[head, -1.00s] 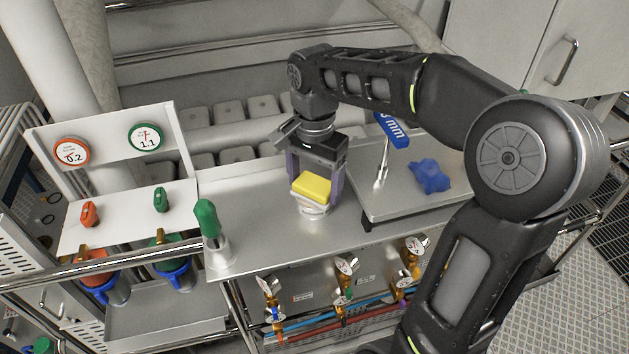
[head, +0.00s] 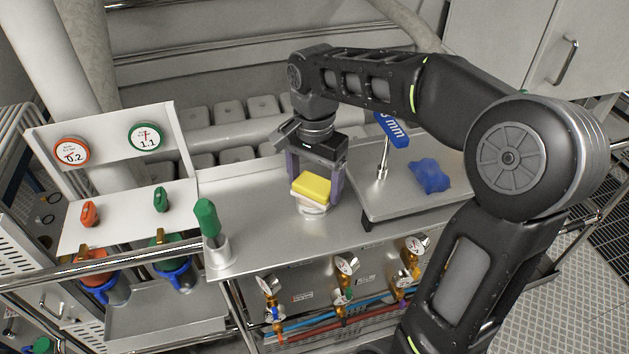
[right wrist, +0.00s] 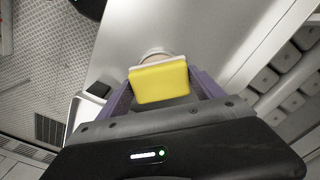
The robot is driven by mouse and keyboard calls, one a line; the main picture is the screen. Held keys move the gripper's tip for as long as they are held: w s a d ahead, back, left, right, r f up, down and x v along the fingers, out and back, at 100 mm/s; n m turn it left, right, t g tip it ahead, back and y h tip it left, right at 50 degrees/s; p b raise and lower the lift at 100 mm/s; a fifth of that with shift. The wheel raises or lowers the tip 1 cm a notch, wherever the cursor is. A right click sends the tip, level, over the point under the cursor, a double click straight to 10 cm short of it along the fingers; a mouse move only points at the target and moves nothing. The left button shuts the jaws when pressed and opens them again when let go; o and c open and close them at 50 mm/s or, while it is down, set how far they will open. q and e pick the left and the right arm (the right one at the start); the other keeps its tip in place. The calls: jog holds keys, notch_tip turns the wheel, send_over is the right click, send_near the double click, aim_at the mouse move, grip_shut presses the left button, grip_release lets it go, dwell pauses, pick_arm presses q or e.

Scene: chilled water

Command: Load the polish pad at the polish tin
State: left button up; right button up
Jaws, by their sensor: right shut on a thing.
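The polish pad is a yellow block (head: 311,187) with a pale underside. My right gripper (head: 314,190) is shut on it, with a purple finger on each side. It also shows between the fingers in the right wrist view (right wrist: 160,81). Right under the pad is a round, pale tin (head: 312,208) on the steel bench top, taken to be the polish tin; its top is hidden by the pad. I cannot tell whether pad and tin touch. The tin's rim shows behind the pad in the right wrist view (right wrist: 155,53). My left gripper is not in view.
A green-handled tool (head: 208,220) stands at the bench's left front corner. Gauges and valves (head: 346,268) line the front below the bench top.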

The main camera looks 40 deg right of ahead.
aim_at(314, 183)
notch_tip(314, 183, up, 7)
jog(key=p, duration=0.5)
jog(key=shift+p, duration=0.3)
jog(key=shift+f, duration=0.1)
dwell(0.6)
